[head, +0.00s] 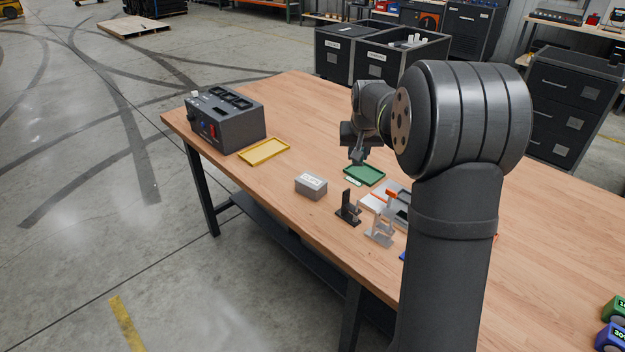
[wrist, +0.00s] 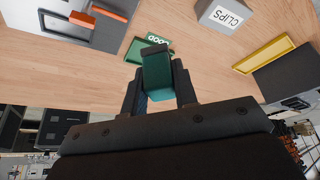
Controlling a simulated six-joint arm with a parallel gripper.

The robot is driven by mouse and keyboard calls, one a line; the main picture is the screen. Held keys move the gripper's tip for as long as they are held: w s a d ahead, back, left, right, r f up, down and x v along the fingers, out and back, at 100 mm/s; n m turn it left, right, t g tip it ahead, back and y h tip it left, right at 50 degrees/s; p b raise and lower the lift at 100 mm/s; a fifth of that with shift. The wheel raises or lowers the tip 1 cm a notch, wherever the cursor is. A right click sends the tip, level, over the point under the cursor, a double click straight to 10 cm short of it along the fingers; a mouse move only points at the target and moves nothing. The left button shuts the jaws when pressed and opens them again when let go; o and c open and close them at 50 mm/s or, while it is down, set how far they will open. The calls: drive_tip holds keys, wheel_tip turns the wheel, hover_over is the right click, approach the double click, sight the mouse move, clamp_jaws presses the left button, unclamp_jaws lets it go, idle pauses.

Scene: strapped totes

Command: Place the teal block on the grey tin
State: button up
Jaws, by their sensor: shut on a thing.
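The teal block (wrist: 157,76) is upright between the two fingers of my gripper (wrist: 157,90) in the wrist view, and the fingers are shut on it. In the head view my gripper (head: 357,156) hangs just above the far edge of the green tray; I cannot make out the block there. The grey tin (head: 311,187) is a small box with a pale labelled top, to the left of and nearer than the gripper. In the wrist view the tin (wrist: 222,18) shows at the top right, marked CLIPS, apart from the block.
The green tray (head: 369,174) lies below my gripper. A yellow tray (head: 265,151) and a dark control box (head: 228,120) stand to the left. A black bracket (head: 347,209) and a grey bracket (head: 380,230) stand right of the tin. Wood (head: 305,135) behind the tin is clear.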

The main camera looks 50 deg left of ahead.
drive_tip(key=s+a+f, duration=0.1)
drive_tip(key=a+f, duration=0.1)
drive_tip(key=a, duration=0.1)
drive_tip(key=s+a+f, duration=0.2)
drive_tip(key=a, duration=0.2)
drive_tip(key=s+a+f, duration=0.1)
drive_tip(key=a+f, duration=0.1)
drive_tip(key=a, duration=0.1)
drive_tip(key=shift+s+a+f, duration=0.25)
drive_tip(key=shift+a+f, duration=0.1)
drive_tip(key=shift+f, duration=2.05)
drive_tip(key=shift+f, duration=0.1)
drive_tip(key=o, duration=0.5)
drive_tip(key=shift+f, duration=0.1)
drive_tip(key=o, duration=0.5)
drive_tip(key=v, duration=1.2)
drive_tip(key=shift+r, duration=0.2)
